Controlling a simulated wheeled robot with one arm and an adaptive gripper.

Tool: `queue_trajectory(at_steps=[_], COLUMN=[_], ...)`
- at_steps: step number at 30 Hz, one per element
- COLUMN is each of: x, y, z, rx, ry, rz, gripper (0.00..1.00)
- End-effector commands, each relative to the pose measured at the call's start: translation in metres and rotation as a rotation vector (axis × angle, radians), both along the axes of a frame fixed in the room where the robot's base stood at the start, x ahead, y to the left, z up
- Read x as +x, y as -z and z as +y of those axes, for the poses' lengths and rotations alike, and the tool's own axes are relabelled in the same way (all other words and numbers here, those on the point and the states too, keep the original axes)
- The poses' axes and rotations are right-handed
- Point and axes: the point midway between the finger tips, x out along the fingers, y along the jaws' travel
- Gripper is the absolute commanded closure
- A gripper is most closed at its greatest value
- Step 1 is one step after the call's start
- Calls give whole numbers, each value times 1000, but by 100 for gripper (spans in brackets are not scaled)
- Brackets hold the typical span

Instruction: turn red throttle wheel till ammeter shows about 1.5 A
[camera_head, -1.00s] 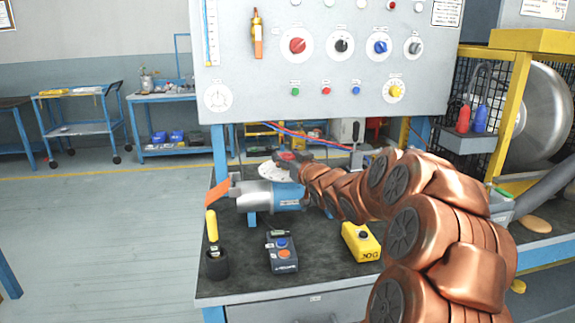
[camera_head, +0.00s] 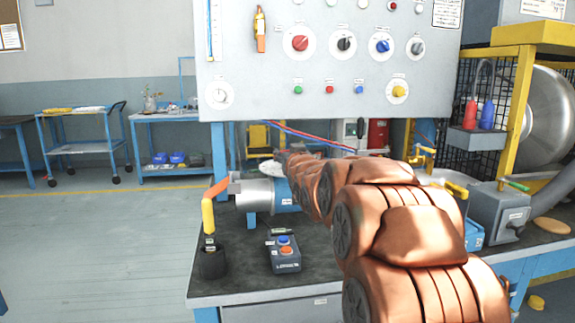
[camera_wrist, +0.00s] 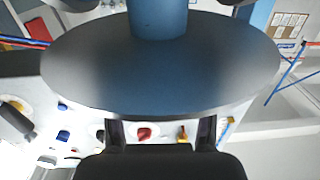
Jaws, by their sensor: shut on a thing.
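On the grey panel in the head view, a red round knob (camera_head: 300,43) sits on a white dial plate; I cannot tell whether it is the throttle wheel. A white round dial (camera_head: 220,95) is at the panel's lower left; its marks are too small to read, and I see no clear ammeter. In the head view my copper arm hides my gripper, beside the blower unit (camera_head: 262,194). In the wrist view my gripper's fingers (camera_wrist: 162,130) run up behind a large dark disc (camera_wrist: 160,65) with a blue cylinder, which hides their tips and what they hold.
A control box (camera_head: 284,253) with blue and orange buttons stands on the dark bench (camera_head: 240,280). At right is a yellow frame (camera_head: 515,130) with mesh and bottles. Open floor lies left of the bench.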

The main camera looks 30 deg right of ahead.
Motion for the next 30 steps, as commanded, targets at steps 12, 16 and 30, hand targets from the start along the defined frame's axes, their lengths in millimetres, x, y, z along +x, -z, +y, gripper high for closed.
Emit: queue_trajectory(at_steps=[12,16,30], x=[-1,-1,1], y=[2,1,1], z=[0,1,5], rx=[8,10,8], ry=[83,84,78], rz=[-5,-5,-4], gripper=[78,78,19])
